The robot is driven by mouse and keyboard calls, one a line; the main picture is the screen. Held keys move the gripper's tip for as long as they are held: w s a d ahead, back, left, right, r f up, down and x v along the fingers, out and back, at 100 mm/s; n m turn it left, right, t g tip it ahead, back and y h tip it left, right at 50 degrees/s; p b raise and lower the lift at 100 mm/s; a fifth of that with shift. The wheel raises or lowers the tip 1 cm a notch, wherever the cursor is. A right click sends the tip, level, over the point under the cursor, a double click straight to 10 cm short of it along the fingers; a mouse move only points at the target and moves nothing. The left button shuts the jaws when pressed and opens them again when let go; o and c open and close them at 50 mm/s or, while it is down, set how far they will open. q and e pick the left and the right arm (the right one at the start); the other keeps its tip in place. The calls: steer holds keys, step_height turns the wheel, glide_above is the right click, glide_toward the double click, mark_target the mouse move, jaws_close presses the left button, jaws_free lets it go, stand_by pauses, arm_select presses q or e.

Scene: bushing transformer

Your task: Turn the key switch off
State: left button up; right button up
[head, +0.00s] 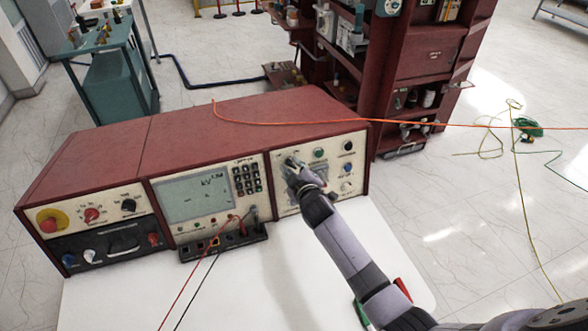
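A red-cased instrument (240,125) stands on a white table, its front panels facing me. My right arm comes in from the lower right. My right gripper (291,166) is at the upper left of the cream right-hand panel (332,170), with its fingertips close to or against the panel. No key switch can be made out clearly; the gripper covers that part of the panel. The gap between the fingers is too small to judge. My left gripper is out of view.
A display (193,198) is to the left. An orange cable (300,122) crosses above the panel. The white table (290,275) has bare space in front.

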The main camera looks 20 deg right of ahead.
steer(key=v, duration=1.2)
stand_by(0.3)
